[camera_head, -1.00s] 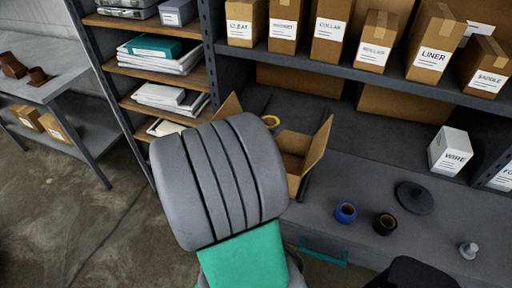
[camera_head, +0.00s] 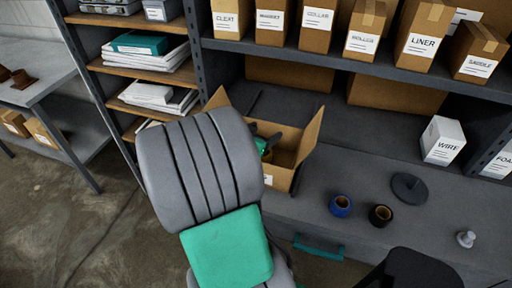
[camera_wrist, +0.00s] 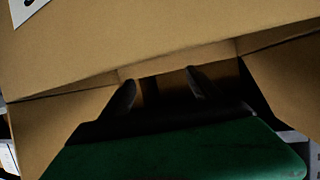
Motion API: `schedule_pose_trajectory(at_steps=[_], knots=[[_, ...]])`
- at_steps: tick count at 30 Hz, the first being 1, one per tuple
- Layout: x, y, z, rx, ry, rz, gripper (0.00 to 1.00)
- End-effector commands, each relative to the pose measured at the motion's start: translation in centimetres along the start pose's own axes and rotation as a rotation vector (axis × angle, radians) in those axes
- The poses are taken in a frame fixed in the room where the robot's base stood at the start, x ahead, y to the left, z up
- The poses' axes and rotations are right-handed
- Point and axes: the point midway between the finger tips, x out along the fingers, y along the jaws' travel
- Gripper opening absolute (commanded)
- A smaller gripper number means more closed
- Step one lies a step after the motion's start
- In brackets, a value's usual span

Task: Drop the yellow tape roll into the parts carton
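The parts carton (camera_head: 281,177) stands open on the bench in the head view, its flaps spread, partly behind my arm. My gripper (camera_head: 268,145) is down at the carton's mouth on its left side. A small bit of the yellow tape roll (camera_head: 267,156) shows just below my gripper, inside the carton's outline; the rest is hidden. In the wrist view my gripper (camera_wrist: 162,88) has its two dark fingers apart, with dark and brown carton surface between them and no yellow visible. Carton cardboard (camera_wrist: 190,35) fills most of that view.
A blue tape roll (camera_head: 341,205) and a black tape roll (camera_head: 380,215) sit on the bench right of the carton. A dark disc (camera_head: 409,187), a small grey part (camera_head: 466,239) and the WIRE box (camera_head: 442,141) stand further right. A shelf of labelled boxes (camera_head: 362,68) overhangs behind.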

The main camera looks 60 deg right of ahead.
Motion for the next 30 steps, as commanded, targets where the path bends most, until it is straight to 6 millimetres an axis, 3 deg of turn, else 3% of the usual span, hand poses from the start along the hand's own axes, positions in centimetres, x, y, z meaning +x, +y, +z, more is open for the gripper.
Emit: schedule_pose_trajectory(at_steps=[9, 21, 30], knots=[[-0.3, -0.1, 0.1, -0.001, 0.0, -0.003, 0.75], [-7.0, -0.1, 0.1, -0.001, 0.001, -0.007, 0.75], [-7.8, 0.1, 0.0, 0.0, 0.0, 0.0, 0.75]])
